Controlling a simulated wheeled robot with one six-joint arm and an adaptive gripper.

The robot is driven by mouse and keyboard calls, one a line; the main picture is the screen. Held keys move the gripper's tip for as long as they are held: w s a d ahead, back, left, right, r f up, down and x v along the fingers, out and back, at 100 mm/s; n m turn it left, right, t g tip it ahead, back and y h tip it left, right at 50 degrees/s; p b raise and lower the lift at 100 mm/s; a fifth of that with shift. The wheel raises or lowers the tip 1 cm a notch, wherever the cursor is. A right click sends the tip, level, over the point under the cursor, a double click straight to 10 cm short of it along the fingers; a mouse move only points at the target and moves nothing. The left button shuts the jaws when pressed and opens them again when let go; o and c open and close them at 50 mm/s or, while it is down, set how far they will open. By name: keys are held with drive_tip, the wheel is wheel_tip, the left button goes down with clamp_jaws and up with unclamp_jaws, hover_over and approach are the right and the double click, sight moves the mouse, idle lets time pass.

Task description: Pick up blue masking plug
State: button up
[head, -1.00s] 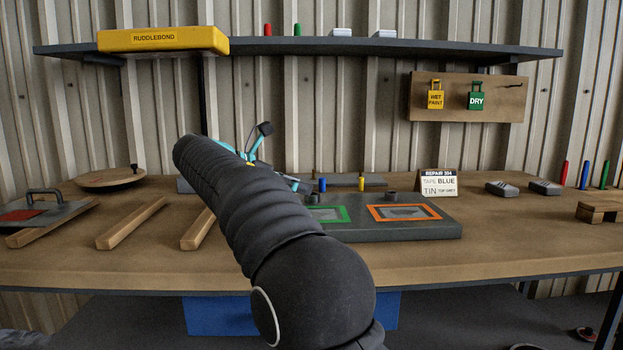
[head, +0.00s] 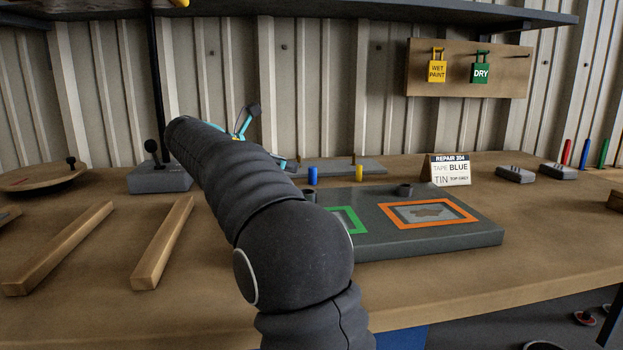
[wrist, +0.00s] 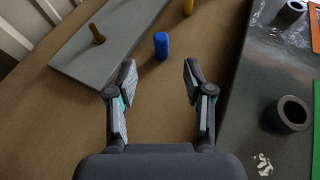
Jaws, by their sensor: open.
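The blue masking plug (wrist: 161,45) is a small upright cylinder standing on the brown bench top in the wrist view. It also shows in the head view (head: 312,176), just right of my arm. My gripper (wrist: 160,80) is open and empty, and its fingertips point toward the plug. The plug lies beyond the tips, roughly centred between them and apart from both. In the head view my arm hides most of the gripper; only some cyan parts show.
A grey plate (wrist: 110,62) with a brown peg lies left of the plug. A grey panel (head: 450,236) with green and orange frames and dark collars (wrist: 289,113) is on the right. A yellow plug (wrist: 188,7) stands beyond. Wooden strips (head: 165,240) lie left.

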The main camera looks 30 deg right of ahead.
sight(309, 170)
drive_tip(key=shift+b+x, duration=0.4)
drive_tip(key=shift+x, duration=3.2)
drive_tip(key=shift+s, duration=0.1)
drive_tip(key=c, duration=0.9)
